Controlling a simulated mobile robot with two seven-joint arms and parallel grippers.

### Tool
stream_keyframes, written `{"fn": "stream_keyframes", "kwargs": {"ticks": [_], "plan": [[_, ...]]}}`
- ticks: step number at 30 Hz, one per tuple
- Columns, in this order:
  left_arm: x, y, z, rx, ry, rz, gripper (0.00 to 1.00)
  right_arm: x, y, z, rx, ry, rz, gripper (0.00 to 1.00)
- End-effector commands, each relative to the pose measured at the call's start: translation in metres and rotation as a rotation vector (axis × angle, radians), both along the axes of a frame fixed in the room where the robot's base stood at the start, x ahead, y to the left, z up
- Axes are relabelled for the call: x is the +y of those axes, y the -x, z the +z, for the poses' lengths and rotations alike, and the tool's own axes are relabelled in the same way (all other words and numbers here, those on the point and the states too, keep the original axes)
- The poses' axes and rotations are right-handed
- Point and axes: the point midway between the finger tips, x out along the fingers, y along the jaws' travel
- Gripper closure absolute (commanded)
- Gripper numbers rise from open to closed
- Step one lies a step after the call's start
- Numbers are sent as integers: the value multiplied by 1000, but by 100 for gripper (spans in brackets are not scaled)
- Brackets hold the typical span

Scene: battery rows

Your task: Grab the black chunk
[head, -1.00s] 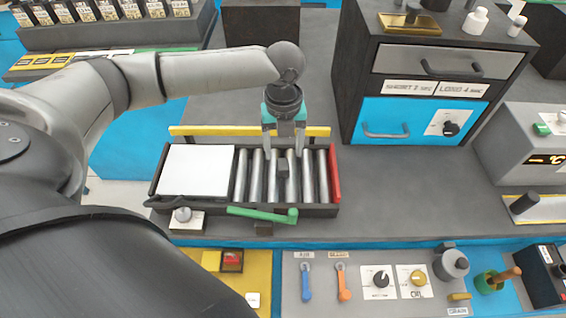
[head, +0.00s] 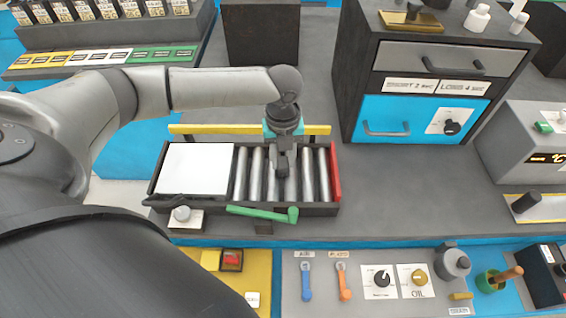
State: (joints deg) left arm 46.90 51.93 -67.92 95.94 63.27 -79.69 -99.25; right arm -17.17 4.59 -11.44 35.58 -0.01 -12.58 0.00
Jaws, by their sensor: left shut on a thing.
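The black chunk (head: 282,171) is a small dark block over the metal rollers of a tray (head: 321,210), right of the tray's white plate. My left gripper (head: 283,160) comes down from above and is shut on the chunk. The fingers are seen nearly edge-on and partly hide it. I cannot tell whether the chunk still touches the rollers. My right gripper is not in view.
A green lever (head: 262,213) runs along the tray's front, a red bar (head: 335,173) closes its right end, and a yellow bar (head: 215,129) lies behind. A drawer cabinet (head: 431,90) stands at back right. The grey surface right of the tray is clear.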

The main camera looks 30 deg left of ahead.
Motion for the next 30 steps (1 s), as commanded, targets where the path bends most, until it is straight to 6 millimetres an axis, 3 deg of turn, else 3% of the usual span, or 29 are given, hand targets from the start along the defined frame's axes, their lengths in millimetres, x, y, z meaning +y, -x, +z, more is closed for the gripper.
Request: {"fn": "stream_keyframes", "kwargs": {"ticks": [1,7,22,26,30], "plan": [[0,0,0,0,0,0,78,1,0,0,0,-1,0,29],[0,0,0,0,0,0,100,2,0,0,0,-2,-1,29],[0,-1,5,-1,0,1,100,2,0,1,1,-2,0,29],[0,-1,16,-2,1,1,100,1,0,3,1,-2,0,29],[0,-2,43,-5,1,0,100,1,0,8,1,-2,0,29]]}}
